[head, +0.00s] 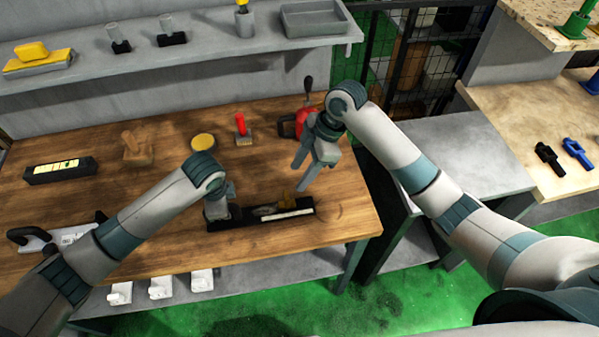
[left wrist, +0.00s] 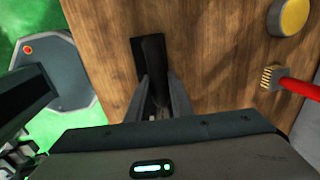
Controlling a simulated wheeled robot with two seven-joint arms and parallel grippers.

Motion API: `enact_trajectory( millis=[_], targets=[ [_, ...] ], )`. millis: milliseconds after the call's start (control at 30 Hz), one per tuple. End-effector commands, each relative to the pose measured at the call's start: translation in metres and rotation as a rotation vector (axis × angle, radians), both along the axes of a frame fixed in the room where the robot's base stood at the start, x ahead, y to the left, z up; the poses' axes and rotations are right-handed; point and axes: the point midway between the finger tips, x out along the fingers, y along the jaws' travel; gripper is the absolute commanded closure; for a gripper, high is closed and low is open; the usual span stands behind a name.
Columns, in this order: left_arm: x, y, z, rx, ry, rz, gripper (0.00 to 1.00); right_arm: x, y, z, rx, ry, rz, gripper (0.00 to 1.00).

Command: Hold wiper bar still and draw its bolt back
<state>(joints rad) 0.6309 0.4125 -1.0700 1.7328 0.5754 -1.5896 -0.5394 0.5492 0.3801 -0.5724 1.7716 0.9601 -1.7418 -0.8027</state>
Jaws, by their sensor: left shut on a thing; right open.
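The black wiper bar (head: 232,224) lies on the wooden table near its front edge, with a pale strip along its front side. My left gripper (head: 219,215) is shut on the bar's left end, and the arm partly hides that end. In the left wrist view the bar (left wrist: 150,50) runs away from between my left fingers (left wrist: 158,84). My right gripper (head: 299,178) is open and empty, just above and behind the bar's right half, near the yellowish piece and apart from it.
Behind the bar stand a red-handled brush (head: 241,127), a round yellow-topped tin (head: 203,142) and a red can (head: 304,122). A wooden block (head: 137,150) and a black level (head: 60,171) lie left. The table's right front corner is clear.

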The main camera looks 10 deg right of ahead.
Motion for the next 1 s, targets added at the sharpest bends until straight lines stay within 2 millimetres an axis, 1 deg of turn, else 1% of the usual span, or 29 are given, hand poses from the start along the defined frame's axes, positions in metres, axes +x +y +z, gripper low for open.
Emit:
enact_trajectory(
  millis=[167,200,267,300,600,733,867,1000],
  targets=[
    [0.001,0.0,0.001,0.0,-0.001,0.001,1.0,0.0,0.0,0.0,0.0,0.0,0.0,0.55],
    [0.001,0.0,0.001,0.0,-0.001,0.001,0.78,0.0,0.0,0.0,0.0,0.0,0.0,0.55],
    [0.001,0.0,0.001,0.0,-0.001,0.001,0.64,0.0,0.0,0.0,0.0,0.0,0.0,0.55],
    [0.001,0.0,0.001,0.0,-0.001,0.001,0.58,0.0,0.0,0.0,0.0,0.0,0.0,0.55],
    [0.0,0.0,0.001,0.0,0.0,0.0,0.58,0.0,0.0,0.0,0.0,0.0,0.0,0.55],
    [-0.001,0.0,0.005,0.0,-0.001,0.0,0.58,0.0,0.0,0.0,0.0,0.0,0.0,0.55],
    [-0.002,0.0,0.016,-0.002,-0.002,0.0,0.58,0.0,0.0,0.0,0.0,0.0,0.0,0.55],
    [-0.006,0.0,0.035,-0.001,-0.003,-0.002,0.58,0.0,0.0,0.0,0.0,0.0,0.0,0.55]
  ],
)
